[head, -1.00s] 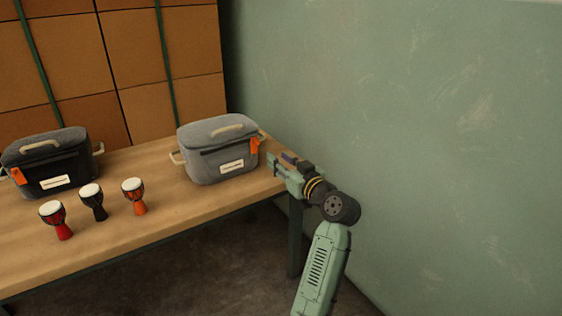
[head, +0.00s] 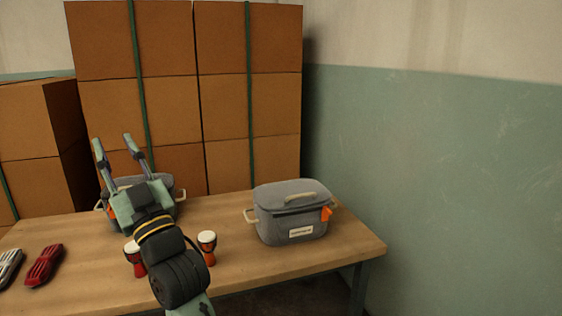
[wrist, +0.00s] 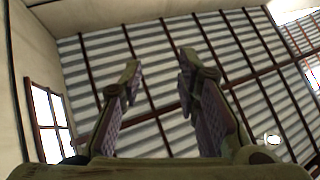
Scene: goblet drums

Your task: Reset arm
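My gripper (head: 112,145) is raised above the table in the head view, its two fingers pointing up and spread apart. In the wrist view the fingers (wrist: 158,85) are also apart, with nothing between them and the ceiling behind. My arm hides part of the table. A red goblet drum (head: 136,259) stands left of my wrist and an orange-red goblet drum (head: 207,246) stands right of it, both upright with white heads. A third drum cannot be made out behind my arm.
A grey lidded bag (head: 290,215) stands on the wooden table (head: 330,258) at the right. Another bag (head: 181,193) is partly hidden behind my gripper. Red (head: 44,265) and grey (head: 10,266) slotted objects lie at the left. Stacked boxes (head: 250,100) rise behind.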

